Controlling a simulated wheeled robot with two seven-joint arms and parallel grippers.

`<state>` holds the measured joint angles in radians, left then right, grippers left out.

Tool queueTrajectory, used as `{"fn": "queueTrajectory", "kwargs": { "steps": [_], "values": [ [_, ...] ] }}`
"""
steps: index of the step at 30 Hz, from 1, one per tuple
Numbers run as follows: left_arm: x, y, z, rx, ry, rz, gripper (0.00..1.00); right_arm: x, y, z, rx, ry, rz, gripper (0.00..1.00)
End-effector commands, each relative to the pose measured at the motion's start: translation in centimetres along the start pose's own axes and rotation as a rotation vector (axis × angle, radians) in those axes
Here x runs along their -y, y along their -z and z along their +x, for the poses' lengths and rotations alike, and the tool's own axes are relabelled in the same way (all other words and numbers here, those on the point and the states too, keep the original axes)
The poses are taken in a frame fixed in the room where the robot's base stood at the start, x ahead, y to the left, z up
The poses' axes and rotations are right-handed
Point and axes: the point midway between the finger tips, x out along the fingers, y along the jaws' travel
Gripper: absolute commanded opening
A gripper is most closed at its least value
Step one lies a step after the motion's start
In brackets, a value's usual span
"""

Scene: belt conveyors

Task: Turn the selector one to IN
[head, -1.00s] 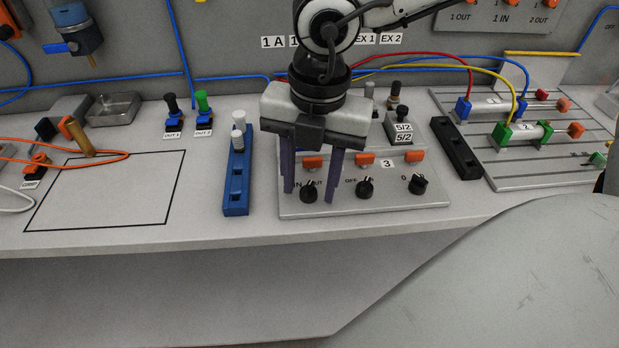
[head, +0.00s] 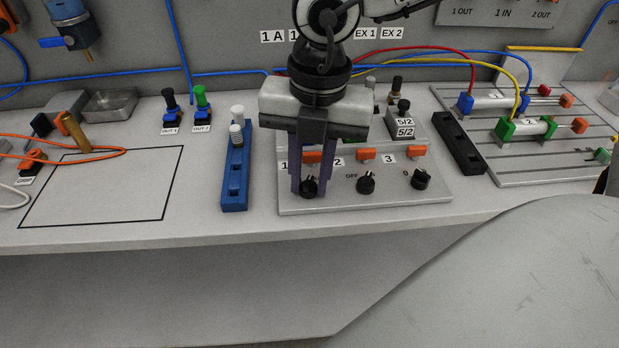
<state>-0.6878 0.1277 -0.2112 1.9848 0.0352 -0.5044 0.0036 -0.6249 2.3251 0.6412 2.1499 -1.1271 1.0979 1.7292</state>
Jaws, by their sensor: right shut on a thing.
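Selector one, a black knob (head: 309,187), is the leftmost of three black knobs on the grey panel (head: 400,197). My right gripper (head: 309,191) comes down from above, and its purple fingers are closed around this knob, one on each side. The fingers and gripper body hide the knob's IN and OUT labels, and I cannot tell which way its pointer faces. The middle knob (head: 366,183) stands beside an OFF label, and the right knob (head: 420,179) beside a 0 label. My left gripper does not show.
Orange connectors sit above the knobs, one of them (head: 366,154) above the middle knob. A blue rack (head: 236,180) with white-topped pieces stands just left of the panel. A black block (head: 457,145) and a grooved cylinder board (head: 555,164) lie to the right. The outlined square at left is mostly bare.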

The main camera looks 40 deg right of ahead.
Motion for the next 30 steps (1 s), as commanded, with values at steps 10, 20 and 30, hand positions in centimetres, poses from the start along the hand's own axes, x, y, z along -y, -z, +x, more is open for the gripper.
{"fn": "queueTrajectory", "kwargs": {
  "steps": [10, 20, 30],
  "values": [
    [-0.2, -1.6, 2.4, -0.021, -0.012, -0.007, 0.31, 0.0, -0.2, 0.4, -0.012, -0.003, -0.285, 0.0],
    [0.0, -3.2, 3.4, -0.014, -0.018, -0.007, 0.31, 0.0, -0.2, 0.2, -0.033, -0.001, -0.593, 0.0],
    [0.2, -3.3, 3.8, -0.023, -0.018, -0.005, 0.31, 0.0, -0.3, 0.1, -0.049, -0.001, -0.84, 0.0]
  ]
}}
